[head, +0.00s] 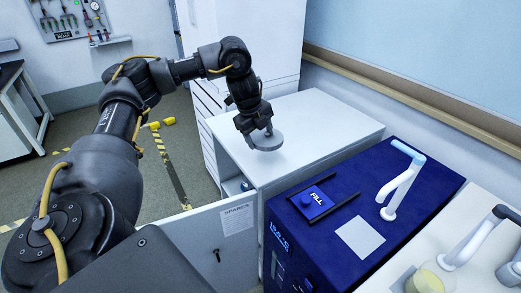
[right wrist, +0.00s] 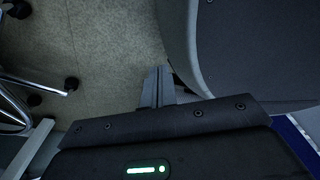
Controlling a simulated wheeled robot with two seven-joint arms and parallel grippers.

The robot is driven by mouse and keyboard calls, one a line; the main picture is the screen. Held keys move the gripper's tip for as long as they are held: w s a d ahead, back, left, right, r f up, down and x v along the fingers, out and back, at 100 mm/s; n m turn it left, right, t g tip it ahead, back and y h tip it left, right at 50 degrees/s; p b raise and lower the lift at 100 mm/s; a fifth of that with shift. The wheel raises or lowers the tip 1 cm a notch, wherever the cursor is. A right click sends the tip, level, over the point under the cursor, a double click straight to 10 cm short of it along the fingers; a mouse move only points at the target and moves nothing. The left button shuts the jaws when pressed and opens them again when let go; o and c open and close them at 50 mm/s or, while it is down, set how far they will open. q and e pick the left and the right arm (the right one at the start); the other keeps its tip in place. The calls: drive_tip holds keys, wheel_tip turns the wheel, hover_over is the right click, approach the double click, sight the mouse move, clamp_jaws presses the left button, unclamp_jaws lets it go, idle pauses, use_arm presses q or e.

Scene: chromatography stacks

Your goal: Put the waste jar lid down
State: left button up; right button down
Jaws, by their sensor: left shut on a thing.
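An open door marked SPARES (head: 238,245) juts out in front. Most of the white cabinet top is clear.

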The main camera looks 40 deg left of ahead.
sight(260, 136)
use_arm(q)
drive_tip(key=shift+w+a+f, duration=0.15)
drive_tip(key=shift+w+f, duration=0.1)
drive_tip(key=shift+f, duration=0.2)
drive_tip(key=shift+w+a+f, duration=0.1)
drive_tip(key=shift+w+f, duration=0.1)
drive_tip(key=shift+f, duration=0.2)
drive_tip(key=shift+w+a+f, duration=0.15)
drive_tip(key=shift+w, duration=0.05)
drive_tip(key=shift+w+a+f, duration=0.1)
drive_tip(key=shift+w+a, duration=0.05)
drive_tip(key=shift+f+b, duration=0.2)
drive_tip(key=shift+b, duration=0.15)
wheel_tip(260, 136, down, 3)
drive_tip(key=shift+w+a+r+p, duration=0.1)
drive_tip(key=shift+w+a+p, duration=0.05)
drive_tip(key=shift+p, duration=0.2)
drive_tip(key=shift+f, duration=0.25)
use_arm(e)
drive_tip(key=shift+d+f, duration=0.3)
drive_tip(key=shift+d, duration=0.1)
